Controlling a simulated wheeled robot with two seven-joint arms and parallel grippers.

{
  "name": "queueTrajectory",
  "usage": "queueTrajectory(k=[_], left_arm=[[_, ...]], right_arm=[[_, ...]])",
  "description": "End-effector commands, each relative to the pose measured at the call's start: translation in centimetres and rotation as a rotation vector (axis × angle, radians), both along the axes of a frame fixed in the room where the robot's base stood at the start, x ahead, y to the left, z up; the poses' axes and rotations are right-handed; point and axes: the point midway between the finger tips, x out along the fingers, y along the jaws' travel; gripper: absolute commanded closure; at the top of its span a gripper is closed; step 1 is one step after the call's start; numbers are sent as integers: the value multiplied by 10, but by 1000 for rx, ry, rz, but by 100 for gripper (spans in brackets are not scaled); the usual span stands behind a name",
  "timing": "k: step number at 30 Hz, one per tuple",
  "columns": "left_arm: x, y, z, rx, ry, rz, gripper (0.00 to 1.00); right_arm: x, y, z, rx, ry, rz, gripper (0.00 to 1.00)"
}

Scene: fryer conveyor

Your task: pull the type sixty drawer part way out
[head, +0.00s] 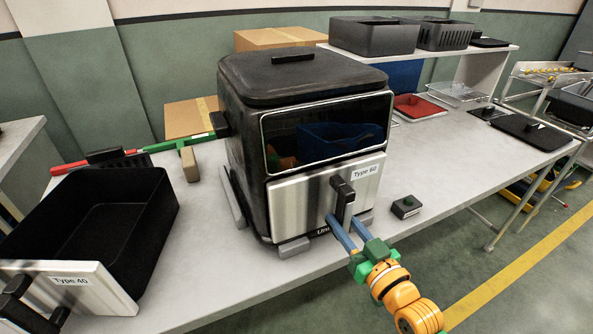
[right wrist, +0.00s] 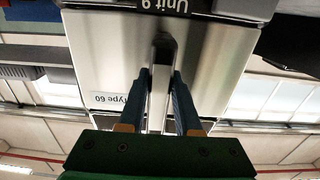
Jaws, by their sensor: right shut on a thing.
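The type sixty drawer (head: 305,200) is the steel-fronted drawer in the lower front of the black fryer (head: 250,130). Its "Type 60" label shows at the upper right of the front. Its front looks flush with the fryer body. My right gripper (head: 343,222) is shut on the black upright handle (head: 342,198) of this drawer. In the right wrist view, the two blue fingers sit on either side of the handle (right wrist: 163,75), and the drawer front (right wrist: 110,60) appears upside down. My left gripper is not in view.
A removed black drawer labelled "Type 40" (head: 125,225) stands on the table at the left. A small black button box (head: 406,207) sits right of the fryer. The table's front edge runs below the fryer.

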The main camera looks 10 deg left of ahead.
Motion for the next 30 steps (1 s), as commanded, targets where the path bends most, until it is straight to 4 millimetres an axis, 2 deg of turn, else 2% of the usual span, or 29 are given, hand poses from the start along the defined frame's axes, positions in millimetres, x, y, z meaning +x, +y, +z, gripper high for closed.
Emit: queueTrajectory(k=[30], left_arm=[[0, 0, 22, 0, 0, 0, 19]], right_arm=[[-39, -28, -2, -6, 7, 1, 100]])
